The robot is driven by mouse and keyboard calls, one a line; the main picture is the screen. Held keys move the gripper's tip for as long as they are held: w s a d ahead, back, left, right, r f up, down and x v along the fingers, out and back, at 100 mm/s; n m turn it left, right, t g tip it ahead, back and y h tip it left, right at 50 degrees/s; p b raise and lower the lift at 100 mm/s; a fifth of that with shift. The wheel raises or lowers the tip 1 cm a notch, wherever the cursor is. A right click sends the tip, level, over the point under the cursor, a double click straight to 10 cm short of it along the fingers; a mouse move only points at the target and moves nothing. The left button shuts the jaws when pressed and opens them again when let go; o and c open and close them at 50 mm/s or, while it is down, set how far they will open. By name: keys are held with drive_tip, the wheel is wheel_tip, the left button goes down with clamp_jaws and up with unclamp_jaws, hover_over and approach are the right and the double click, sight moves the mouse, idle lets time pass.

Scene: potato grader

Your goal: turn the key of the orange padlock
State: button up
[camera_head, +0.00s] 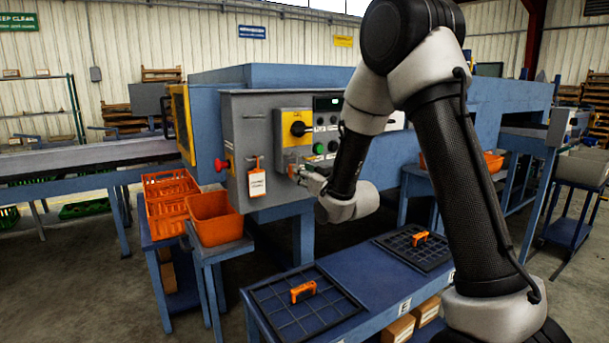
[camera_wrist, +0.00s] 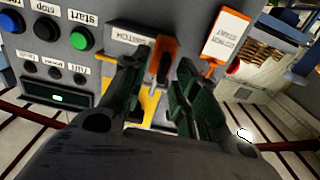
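An orange padlock (camera_wrist: 162,47) hangs on the control panel in the wrist view, in front of my gripper. A dark part shows on its face, perhaps the key, but it is too blurred to be sure. My gripper (camera_wrist: 160,75) has its two green-padded fingers apart, one to each side of the padlock, with gaps showing; I see no clear contact. In the head view my gripper (camera_head: 304,176) is at the panel's lower front, and the padlock is mostly hidden there.
The grey panel carries a yellow switch plate (camera_head: 292,128), a green button (camera_head: 319,149) and a red emergency knob (camera_head: 222,165). The tag (camera_head: 257,183) hangs close to my gripper. Orange crates (camera_head: 215,218) stand left; a low blue bench (camera_head: 375,275) is below.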

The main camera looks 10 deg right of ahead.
clamp_jaws()
drive_tip(key=shift+s+a+f+n, duration=0.1)
drive_tip(key=shift+a+f+n, duration=0.1)
drive_tip(key=shift+n, duration=2.75)
drive_tip(key=shift+s+a+f+n, duration=0.1)
drive_tip(key=shift+a+f+n, duration=0.1)
drive_tip(key=shift+n, duration=2.8)
drive_tip(key=shift+a+f+n, duration=0.15)
drive_tip(key=shift+f+n, duration=0.05)
drive_tip(key=shift+n, duration=2.75)
unclamp_jaws()
